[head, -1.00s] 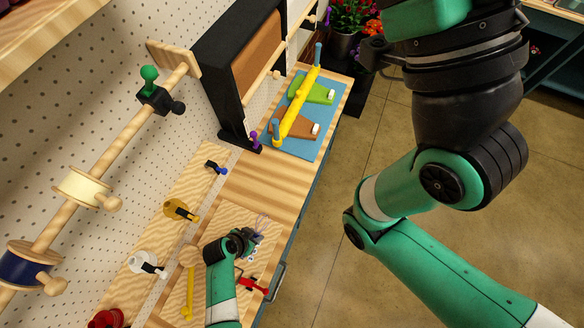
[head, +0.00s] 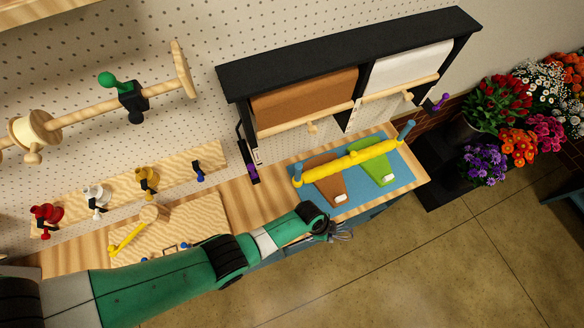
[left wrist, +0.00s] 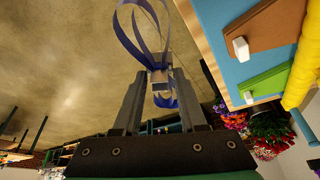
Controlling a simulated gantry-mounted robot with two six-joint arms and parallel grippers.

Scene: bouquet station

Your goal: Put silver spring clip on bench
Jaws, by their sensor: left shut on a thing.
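My left gripper (head: 332,232) is out past the front edge of the wooden bench (head: 268,200), over the floor in the head view. In the left wrist view, my left gripper (left wrist: 158,92) is shut on a small silver spring clip (left wrist: 159,76) with thin blue-purple loops standing out from it. The clip also shows in the head view as small greyish loops (head: 344,236) at the fingertips. The bench edge (left wrist: 203,58) is to the right of the clip in the left wrist view, apart from it. My right gripper is not in view.
A blue mat (head: 398,171) on the bench's right end holds a brown piece (head: 322,172) and a green piece (head: 372,164) under a yellow bar (head: 350,162). A wooden board (head: 205,215) with a yellow-handled mallet (head: 126,241) is at left. Bare bench lies between.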

